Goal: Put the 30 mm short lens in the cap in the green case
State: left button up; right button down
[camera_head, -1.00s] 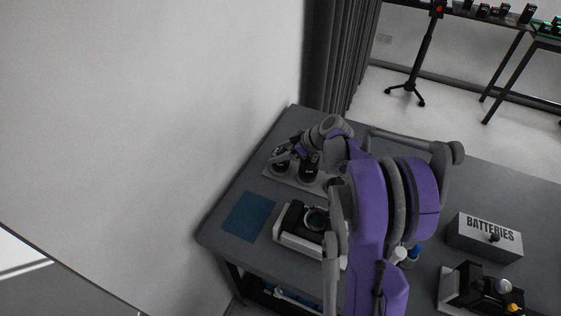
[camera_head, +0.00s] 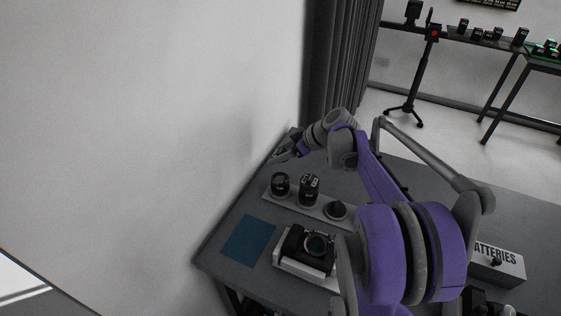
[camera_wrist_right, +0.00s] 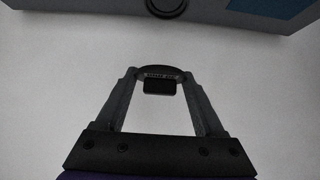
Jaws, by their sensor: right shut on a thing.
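My right gripper (camera_head: 279,155) is raised past the far left part of the table, above and behind the lens tray. In the right wrist view its fingers (camera_wrist_right: 159,78) are shut on a dark round piece (camera_wrist_right: 160,86) with small lettering and a black block on it; I cannot tell whether it is a cap or a lens. A short black lens (camera_head: 280,184) stands at the left of the grey tray (camera_head: 296,204). A taller black lens (camera_head: 309,188) stands mid-tray, and a low dark round piece (camera_head: 337,210) at its right. My left gripper is not in view.
A camera (camera_head: 307,246) sits on a white stand beside a blue mat (camera_head: 249,241). A batteries box (camera_head: 497,262) is at the right. The wall closes off the left. Small green-lit items (camera_head: 547,48) are on a far table; I cannot make out a green case.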

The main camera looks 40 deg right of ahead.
jog(key=shift+r, duration=0.1)
jog(key=shift+c, duration=1.6)
grip_release()
